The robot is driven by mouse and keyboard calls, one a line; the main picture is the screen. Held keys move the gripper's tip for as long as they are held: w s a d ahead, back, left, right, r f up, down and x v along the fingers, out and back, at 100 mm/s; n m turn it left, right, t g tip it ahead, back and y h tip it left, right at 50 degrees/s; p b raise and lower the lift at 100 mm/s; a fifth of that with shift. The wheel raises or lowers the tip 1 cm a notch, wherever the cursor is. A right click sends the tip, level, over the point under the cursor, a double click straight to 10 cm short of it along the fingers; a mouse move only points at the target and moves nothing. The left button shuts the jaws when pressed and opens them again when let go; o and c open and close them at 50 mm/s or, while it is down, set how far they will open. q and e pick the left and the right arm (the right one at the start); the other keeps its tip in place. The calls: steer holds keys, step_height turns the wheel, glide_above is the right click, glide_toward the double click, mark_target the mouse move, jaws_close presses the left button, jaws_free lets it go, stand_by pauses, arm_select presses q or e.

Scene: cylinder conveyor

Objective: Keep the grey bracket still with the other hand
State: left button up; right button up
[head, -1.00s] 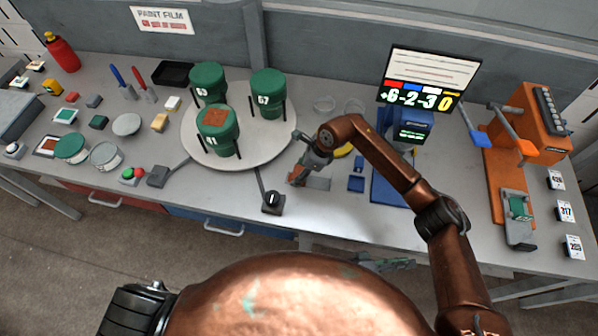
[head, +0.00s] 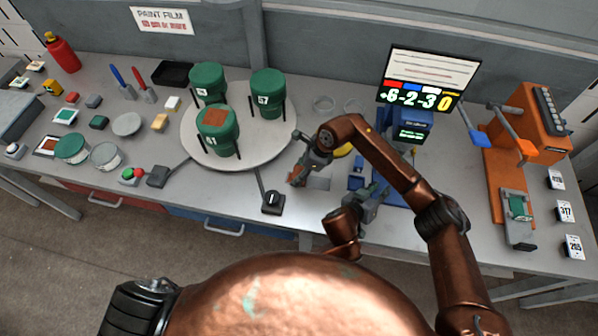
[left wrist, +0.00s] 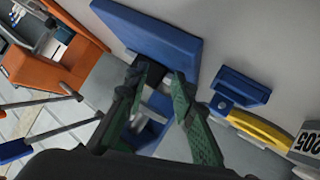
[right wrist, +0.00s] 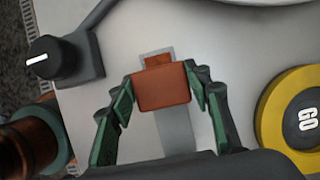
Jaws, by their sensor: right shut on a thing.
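My right gripper (head: 297,172) is low over the bench in front of the turntable. In the right wrist view its green-padded fingers (right wrist: 163,88) are shut on an orange-brown block (right wrist: 162,92). A flat grey strip (right wrist: 176,132) lies beneath the block; I cannot tell whether it is the grey bracket. My left gripper (head: 372,200) is over the front of the blue base. In the left wrist view its fingers (left wrist: 165,74) are apart, with a small pale grey piece (left wrist: 158,101) and some blue visible between and beyond them. Contact with it cannot be told.
The white turntable (head: 255,153) carries three green drums. A black-knobbed box (head: 273,202) stands left of my right gripper. A yellow ring (right wrist: 268,120) lies on its right in the wrist view. The orange rig (head: 495,190) stands further right.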

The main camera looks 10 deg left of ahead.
arm_select(q)
steer(key=w+a+y, duration=0.1)
steer(key=w+a, duration=0.1)
steer(key=a, duration=0.2)
steer(key=w+a+m+y, duration=0.1)
steer(key=w+a, duration=0.1)
steer(key=a, duration=0.1)
steer(key=w+a+f, duration=0.1)
steer(key=w+a, duration=0.1)
steer(key=a, duration=0.2)
steer(key=shift+a+m+t+y, duration=0.3)
steer(key=shift+a+t+y, duration=0.05)
steer(key=shift+t+y, duration=0.05)
steer(key=s+a+r+n+y, duration=0.1)
steer(key=s+r, duration=0.1)
steer(key=r, duration=0.1)
steer(key=s+a+r+n+y, duration=0.1)
steer(key=a+r, duration=0.1)
steer(key=s+a+r+n+t+y, duration=0.1)
steer(key=s+r+y, duration=0.1)
steer(key=r, duration=0.1)
steer(key=shift+s+a+r+n, duration=0.25)
steer(key=shift+s+r+n, duration=0.05)
steer(key=shift+n, duration=0.1)
steer(key=shift+f, duration=4.15)
jaws_close()
